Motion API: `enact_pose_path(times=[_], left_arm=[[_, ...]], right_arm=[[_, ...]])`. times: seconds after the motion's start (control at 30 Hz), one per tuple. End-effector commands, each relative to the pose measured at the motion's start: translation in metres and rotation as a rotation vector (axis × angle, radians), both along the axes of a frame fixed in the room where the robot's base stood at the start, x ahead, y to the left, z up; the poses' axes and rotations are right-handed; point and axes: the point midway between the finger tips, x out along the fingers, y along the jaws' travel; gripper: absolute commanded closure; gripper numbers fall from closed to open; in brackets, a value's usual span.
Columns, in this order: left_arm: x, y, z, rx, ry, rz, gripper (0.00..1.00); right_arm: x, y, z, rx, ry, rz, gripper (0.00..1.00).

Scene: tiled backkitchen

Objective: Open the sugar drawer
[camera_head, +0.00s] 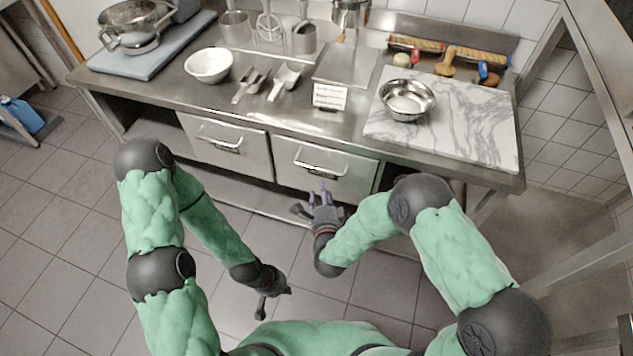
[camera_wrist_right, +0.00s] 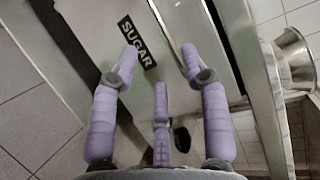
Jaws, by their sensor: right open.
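The sugar drawer (camera_head: 345,181) is the right one of two metal drawers under the counter, and its front looks flush. Its bar handle (camera_head: 320,168) runs across the upper front. In the right wrist view a black SUGAR label (camera_wrist_right: 137,42) shows sideways on the drawer front (camera_wrist_right: 165,15). My right gripper (camera_head: 321,192) is open, its purple fingers pointing at the drawer front just below the handle. In the wrist view the fingers (camera_wrist_right: 160,60) are spread with nothing between them; contact with the drawer cannot be told. My left gripper (camera_head: 270,298) hangs low over the floor, away from the drawers.
A second closed drawer (camera_head: 225,147) is to the left. A lower shelf (camera_head: 240,195) runs underneath. The tiled floor in front is clear.

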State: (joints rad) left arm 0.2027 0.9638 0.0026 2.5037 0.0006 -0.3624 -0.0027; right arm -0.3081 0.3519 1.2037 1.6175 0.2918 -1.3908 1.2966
Motion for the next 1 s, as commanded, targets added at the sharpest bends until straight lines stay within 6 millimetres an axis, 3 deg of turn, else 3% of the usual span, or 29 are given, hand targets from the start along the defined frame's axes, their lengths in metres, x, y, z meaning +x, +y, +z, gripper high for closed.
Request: enact_pose_path(times=[0.17, 0.7, 1.0], left_arm=[[0.001, 0.000, -0.005, 0.000, -0.002, 0.001, 1.00], [0.000, 0.000, -0.030, 0.000, -0.001, 0.000, 1.00], [0.000, 0.000, -0.031, 0.000, -0.001, 0.000, 1.00]], right_arm=[[0.013, 0.001, -0.002, 0.008, -0.007, -0.004, 0.54], [0.095, 0.009, -0.018, 0.005, -0.005, -0.002, 0.54], [0.105, 0.009, -0.019, 0.004, -0.004, -0.001, 0.54]])
